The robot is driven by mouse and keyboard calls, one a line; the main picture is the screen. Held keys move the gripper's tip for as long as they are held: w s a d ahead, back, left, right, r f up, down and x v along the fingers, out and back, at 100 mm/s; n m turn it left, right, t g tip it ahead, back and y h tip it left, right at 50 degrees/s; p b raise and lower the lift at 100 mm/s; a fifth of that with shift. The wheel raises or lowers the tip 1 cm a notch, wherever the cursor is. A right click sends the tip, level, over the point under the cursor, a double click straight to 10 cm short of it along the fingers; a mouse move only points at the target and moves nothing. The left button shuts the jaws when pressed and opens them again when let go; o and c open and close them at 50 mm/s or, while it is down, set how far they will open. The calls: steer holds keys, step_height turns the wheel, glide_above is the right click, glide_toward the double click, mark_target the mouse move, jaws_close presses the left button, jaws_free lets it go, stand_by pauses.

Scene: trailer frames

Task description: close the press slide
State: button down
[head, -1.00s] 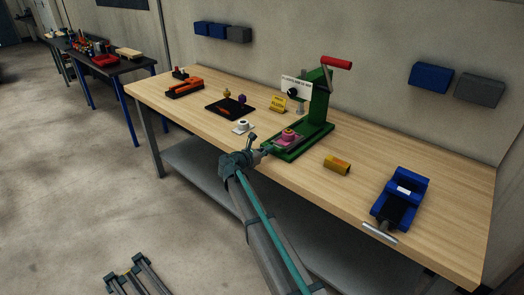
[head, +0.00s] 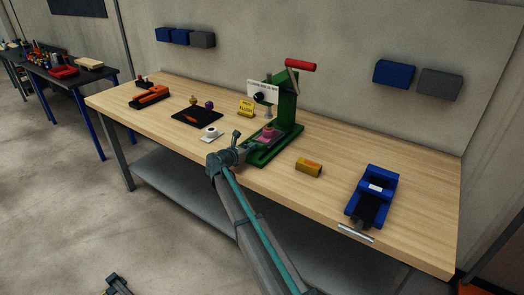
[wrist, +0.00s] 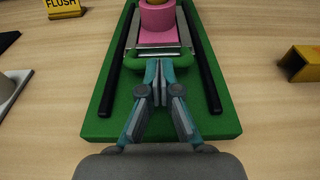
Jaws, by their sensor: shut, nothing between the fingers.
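The green press (head: 285,110) stands on the wooden bench, with a red-handled lever at its top. Its slide (wrist: 182,62) has a green front edge and a metal plate, and lies between two black rails on the green base (wrist: 105,130). A pink round piece (wrist: 158,20) rides on the slide; it also shows in the head view (head: 265,133). My gripper (wrist: 159,70) is shut and empty, centred at the slide's front edge. Its fingertips appear to touch that edge. The column end of the slide is out of the wrist view.
A yellow-orange block (head: 308,167) and a blue vise (head: 372,195) lie right of the press. A white piece (head: 211,133), a black tray (head: 190,119) and a yellow sign (head: 246,107) stand to its left. Bare bench lies between the block and the vise.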

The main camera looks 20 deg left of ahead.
steer(key=shift+s+a+r, duration=0.15)
steer(key=shift+s, duration=0.55)
steer(key=b+v, duration=0.2)
steer(key=v, duration=1.1)
steer(key=s+d+f+m+g, duration=0.45)
steer(key=d+f+m, duration=0.25)
steer(key=d+f, duration=0.45)
steer(key=s+d+f+m+g+h, duration=0.1)
steer(key=s+d+f+m+g, duration=0.4)
steer(key=d+f, duration=0.65)
steer(key=s+d+f+m+g, duration=0.35)
steer(key=d+f+m, duration=0.45)
steer(key=d+f, duration=0.4)
steer(key=s+d+f+m+g, duration=0.4)
steer(key=s+d+f+m, duration=0.45)
steer(key=s+d, duration=0.6)
steer(key=s+d+f+m+g+y, duration=0.1)
steer(key=s+d+f+m+g, duration=0.1)
steer(key=s+d, duration=0.5)
steer(key=s+d+f+m+g+y, duration=0.2)
steer(key=s+d, duration=0.6)
steer(key=s, duration=0.6)
steer(key=shift+s+f+m+g+y, duration=0.2)
steer(key=shift+f+m+g+y, duration=0.1)
steer(key=shift+f+m+g, duration=0.4)
